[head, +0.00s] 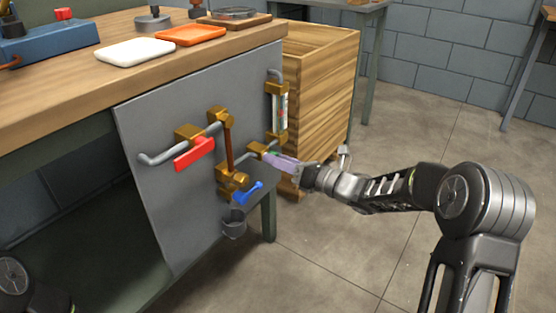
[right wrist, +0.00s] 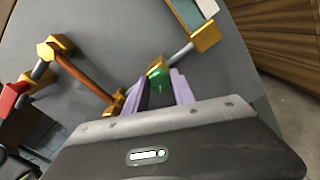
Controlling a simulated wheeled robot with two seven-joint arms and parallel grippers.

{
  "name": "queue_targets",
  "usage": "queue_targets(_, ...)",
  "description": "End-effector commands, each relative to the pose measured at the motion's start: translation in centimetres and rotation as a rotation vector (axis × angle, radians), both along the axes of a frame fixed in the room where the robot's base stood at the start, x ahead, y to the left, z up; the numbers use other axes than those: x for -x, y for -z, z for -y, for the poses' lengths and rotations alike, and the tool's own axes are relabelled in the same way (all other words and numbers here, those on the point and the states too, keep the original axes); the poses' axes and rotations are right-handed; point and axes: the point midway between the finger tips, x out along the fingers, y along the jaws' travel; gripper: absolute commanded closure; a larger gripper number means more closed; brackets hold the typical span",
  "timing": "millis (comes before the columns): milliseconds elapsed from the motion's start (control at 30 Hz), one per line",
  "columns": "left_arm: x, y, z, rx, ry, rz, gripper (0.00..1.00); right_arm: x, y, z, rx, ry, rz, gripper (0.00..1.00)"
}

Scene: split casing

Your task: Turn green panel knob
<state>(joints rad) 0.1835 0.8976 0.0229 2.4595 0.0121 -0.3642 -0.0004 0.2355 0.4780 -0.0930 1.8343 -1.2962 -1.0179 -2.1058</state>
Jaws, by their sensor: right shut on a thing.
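The green knob (right wrist: 158,76) sits on a brass valve body (right wrist: 153,67) on the grey panel (head: 160,210), at the panel's right part in the head view. My right gripper (head: 274,157) reaches it from the right, its purple fingers shut around the knob. In the right wrist view the two fingers (right wrist: 160,88) stand on either side of the knob. In the head view the fingers hide most of the knob. My left gripper is not in view.
Near the knob are a red lever (head: 194,153), a blue lever (head: 248,193), a copper pipe (head: 228,140), a sight glass (head: 280,108) and a dark cup (head: 234,224). A wooden crate (head: 325,90) stands behind the panel's right edge. The floor at the right is clear.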

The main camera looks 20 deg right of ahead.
Motion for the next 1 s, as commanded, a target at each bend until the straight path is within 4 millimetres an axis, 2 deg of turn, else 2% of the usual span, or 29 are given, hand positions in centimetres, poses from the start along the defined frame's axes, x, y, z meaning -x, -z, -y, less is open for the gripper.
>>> queue_targets(467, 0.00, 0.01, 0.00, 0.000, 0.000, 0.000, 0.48, 0.05, 0.20, -0.05, 0.019, -0.002, 0.011, 1.00)
queue_targets(500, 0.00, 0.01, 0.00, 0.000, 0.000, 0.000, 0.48, 0.05, 0.20, -0.05, 0.019, -0.002, 0.011, 0.69)
queue_targets(767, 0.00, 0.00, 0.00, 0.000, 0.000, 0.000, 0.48, 0.03, 0.10, -0.02, 0.019, -0.001, 0.013, 0.48)
queue_targets(1000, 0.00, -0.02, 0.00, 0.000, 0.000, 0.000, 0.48, 0.04, 0.04, 0.02, 0.018, 0.000, 0.014, 0.48)
